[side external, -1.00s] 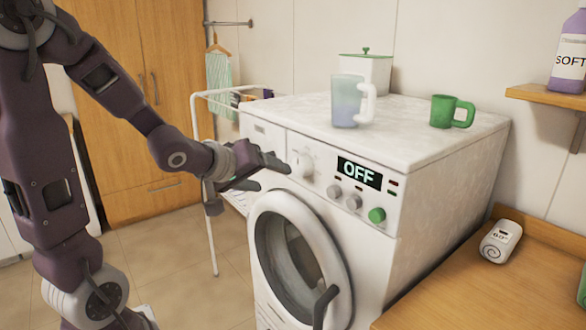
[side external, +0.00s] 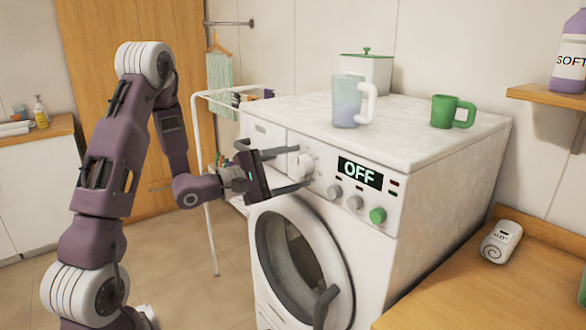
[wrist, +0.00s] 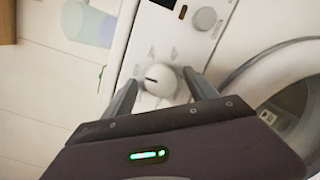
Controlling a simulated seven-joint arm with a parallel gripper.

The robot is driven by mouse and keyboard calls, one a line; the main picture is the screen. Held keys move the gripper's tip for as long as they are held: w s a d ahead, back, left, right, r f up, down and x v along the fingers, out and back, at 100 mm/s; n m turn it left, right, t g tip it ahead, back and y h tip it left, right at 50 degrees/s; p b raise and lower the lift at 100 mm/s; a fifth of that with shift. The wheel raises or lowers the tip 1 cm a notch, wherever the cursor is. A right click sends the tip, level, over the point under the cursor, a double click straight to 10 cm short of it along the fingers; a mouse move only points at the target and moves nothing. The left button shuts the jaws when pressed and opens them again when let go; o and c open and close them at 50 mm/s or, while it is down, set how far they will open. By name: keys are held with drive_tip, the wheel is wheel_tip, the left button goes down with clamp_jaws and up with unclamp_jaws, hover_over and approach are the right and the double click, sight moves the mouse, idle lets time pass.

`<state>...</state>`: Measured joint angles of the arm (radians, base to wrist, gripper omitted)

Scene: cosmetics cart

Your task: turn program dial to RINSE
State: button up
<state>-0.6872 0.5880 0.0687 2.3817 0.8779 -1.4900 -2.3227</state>
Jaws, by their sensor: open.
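The white round program dial (side external: 302,163) is on the washing machine's (side external: 425,215) front panel, left of the display (side external: 360,173), which reads OFF. The dial also shows in the wrist view (wrist: 161,84), with a short dark pointer mark and small faint marks around it; I cannot read a RINSE label. My gripper (side external: 305,166) is open, one finger above and one below the dial in the side view. In the wrist view the dial lies between my fingertips (wrist: 159,80), with visible gaps on both sides; contact is not evident.
Two small grey knobs (side external: 354,202) and a green button (side external: 377,215) are right of the dial. The round door (side external: 340,270) is below. A translucent mug (side external: 345,105), green mug (side external: 442,110) and white canister (side external: 366,75) stand on top. A drying rack (side external: 210,215) is left.

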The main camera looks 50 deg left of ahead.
drive_tip(key=c, duration=1.4)
drive_tip(key=shift+m, duration=0.3)
